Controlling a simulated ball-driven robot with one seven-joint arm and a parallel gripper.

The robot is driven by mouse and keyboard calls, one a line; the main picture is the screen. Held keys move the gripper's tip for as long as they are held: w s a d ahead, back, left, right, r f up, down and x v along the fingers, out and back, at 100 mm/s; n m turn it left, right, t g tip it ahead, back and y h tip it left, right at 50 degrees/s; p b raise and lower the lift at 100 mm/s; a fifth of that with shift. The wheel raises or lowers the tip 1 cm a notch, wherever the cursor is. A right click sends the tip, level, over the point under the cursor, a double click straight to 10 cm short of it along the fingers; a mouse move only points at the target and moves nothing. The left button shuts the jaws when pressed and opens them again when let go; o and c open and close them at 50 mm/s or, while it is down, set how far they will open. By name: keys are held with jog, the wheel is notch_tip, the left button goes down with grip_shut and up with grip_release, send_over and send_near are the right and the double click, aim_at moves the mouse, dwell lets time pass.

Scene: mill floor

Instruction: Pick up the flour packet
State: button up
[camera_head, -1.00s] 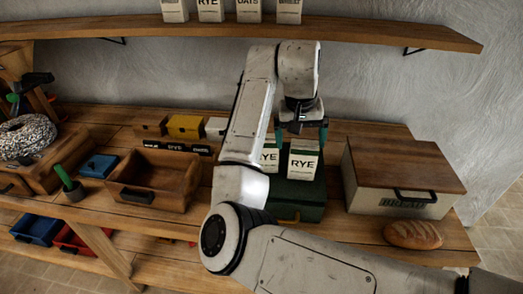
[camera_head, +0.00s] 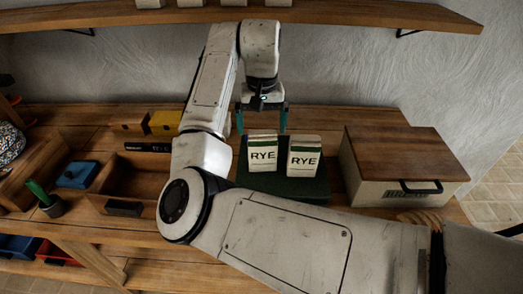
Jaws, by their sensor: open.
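Two white flour packets with green bands, both marked RYE, stand upright side by side on a dark green box (camera_head: 312,190). They are the left packet (camera_head: 263,155) and the right packet (camera_head: 303,160). My gripper (camera_head: 261,122) points down over the left packet, with its two teal fingers spread apart and nothing between them. The fingertips show just above the packet's top edge. I cannot tell whether they are directly over it or a little behind it. My arm hides the lower front of the green box.
A lidded bread box (camera_head: 400,170) stands to the right, with a loaf (camera_head: 418,217) partly hidden by my arm. An open wooden drawer box (camera_head: 120,182), a blue box (camera_head: 77,175) and yellow boxes (camera_head: 164,122) lie left. A shelf (camera_head: 340,14) runs above.

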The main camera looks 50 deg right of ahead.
aim_at(262, 134)
jog(key=shift+s+a+f+p, duration=0.15)
jog(key=shift+f+p, duration=0.25)
jog(key=shift+f, duration=1)
jog(key=shift+s+a+f+p, duration=0.15)
jog(key=shift+f+p, duration=0.2)
jog(key=shift+f, duration=1)
jog(key=shift+d, duration=0.1)
jog(key=c, duration=1.1)
jog(key=shift+r, duration=0.1)
notch_tip(262, 134, up, 10)
jog(key=shift+f+b, duration=0.1)
jog(key=shift+b, duration=0.4)
